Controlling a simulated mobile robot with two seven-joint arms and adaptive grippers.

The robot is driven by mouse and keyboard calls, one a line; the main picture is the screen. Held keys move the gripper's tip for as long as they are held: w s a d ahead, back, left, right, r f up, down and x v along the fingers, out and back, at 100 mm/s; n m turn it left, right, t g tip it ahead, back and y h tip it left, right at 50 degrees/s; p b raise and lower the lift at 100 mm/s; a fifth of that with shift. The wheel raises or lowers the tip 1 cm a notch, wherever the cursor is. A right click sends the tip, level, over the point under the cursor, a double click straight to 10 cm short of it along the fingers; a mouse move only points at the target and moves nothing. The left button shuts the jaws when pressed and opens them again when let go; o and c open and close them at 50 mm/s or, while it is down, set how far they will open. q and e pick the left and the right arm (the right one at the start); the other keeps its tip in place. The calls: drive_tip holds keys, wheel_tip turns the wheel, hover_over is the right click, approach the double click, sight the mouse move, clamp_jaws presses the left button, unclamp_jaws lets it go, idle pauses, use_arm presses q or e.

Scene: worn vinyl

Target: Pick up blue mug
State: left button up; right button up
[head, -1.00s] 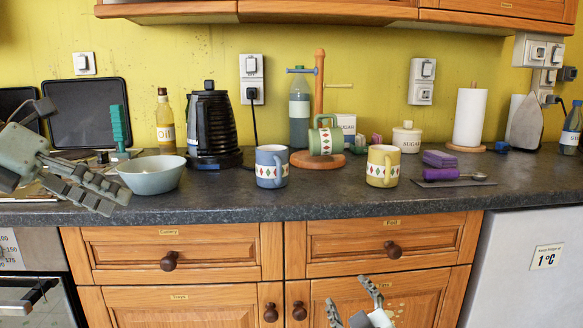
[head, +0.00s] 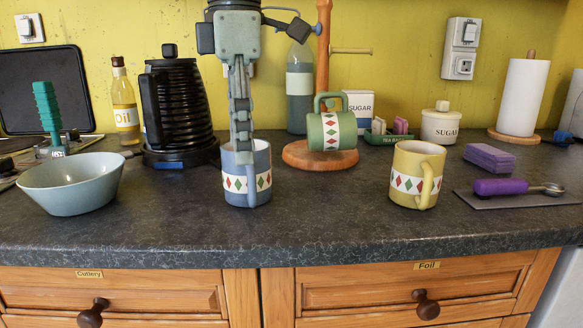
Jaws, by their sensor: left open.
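The blue mug (head: 237,190) stands upright on the dark worktop (head: 330,225), with a band of red and green diamonds and its handle toward the front right. My left gripper (head: 241,152) points straight down over it, with its fingertips at the mug's rim. The fingers line up one behind the other, so the gap between them is hidden. The left gripper is open and the mug still rests on the worktop. I cannot tell whether a finger is inside the mug. My right gripper is out of view.
A pale bowl (head: 72,188) and black kettle (head: 172,105) stand left of the mug. A yellow mug (head: 405,190) is farther right. The worktop in front is clear.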

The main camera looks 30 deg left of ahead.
sight(252, 187)
use_arm(q)
drive_tip(key=shift+w+d+f, duration=0.15)
drive_tip(key=shift+w+f, duration=0.05)
drive_tip(key=shift+w, duration=0.35)
drive_tip(key=f, duration=0.7)
drive_tip(key=shift+s+d+f, duration=0.25)
drive_tip(key=shift+c, duration=0.4)
clamp_jaws()
